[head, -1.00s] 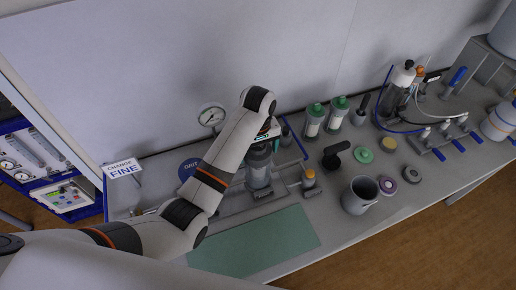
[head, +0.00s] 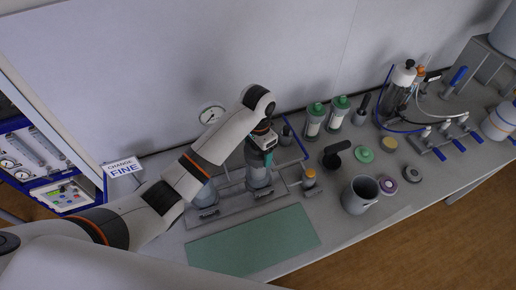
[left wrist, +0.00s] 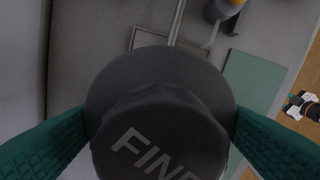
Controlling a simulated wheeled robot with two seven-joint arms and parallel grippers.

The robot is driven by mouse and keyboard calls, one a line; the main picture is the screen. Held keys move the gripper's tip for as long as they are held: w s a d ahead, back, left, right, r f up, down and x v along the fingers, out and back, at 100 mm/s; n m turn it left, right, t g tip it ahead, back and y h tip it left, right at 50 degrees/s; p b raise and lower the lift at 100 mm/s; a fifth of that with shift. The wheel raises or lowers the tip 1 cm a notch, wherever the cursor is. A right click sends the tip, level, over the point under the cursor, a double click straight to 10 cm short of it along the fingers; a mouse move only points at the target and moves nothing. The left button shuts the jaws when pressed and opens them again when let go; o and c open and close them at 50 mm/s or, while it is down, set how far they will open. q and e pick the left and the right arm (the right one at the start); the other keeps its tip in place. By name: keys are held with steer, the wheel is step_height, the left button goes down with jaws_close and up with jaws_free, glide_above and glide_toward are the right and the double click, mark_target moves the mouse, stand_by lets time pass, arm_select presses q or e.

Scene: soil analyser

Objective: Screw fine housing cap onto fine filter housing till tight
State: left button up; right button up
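The fine housing cap (left wrist: 160,125) is dark grey, round and lobed, with "FINE" printed on top. It fills the middle of the left wrist view. My left gripper (left wrist: 161,120) points down over it, with green fingers pressed to opposite sides of the cap and no clear gap. In the head view my left gripper (head: 264,139) is right above a grey, cylindrical filter housing (head: 258,174) in a metal stand. The cap hides the housing in the wrist view, and the thread between them does not show. My right gripper is not in view.
A second housing (head: 205,194) stands to the left, partly behind my arm. A green mat (head: 252,242) lies clear in front. To the right are a grey mug (head: 360,195), two green-capped cartridges (head: 314,118) and small coloured discs. A "CHANGE FINE" sign (head: 123,168) stands left.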

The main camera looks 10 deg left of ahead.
arm_select(q)
steer(key=o, duration=0.3)
steer(key=shift+o, duration=0.7)
steer(key=shift+o, duration=0.8)
step_height(320, 180, up, 6)
steer(key=shift+w+r+b, duration=0.1)
steer(key=shift+b, duration=0.65)
step_height(320, 180, up, 5)
steer(key=p, duration=0.3)
steer(key=shift+r, duration=0.45)
steer(key=shift+f, duration=0.1)
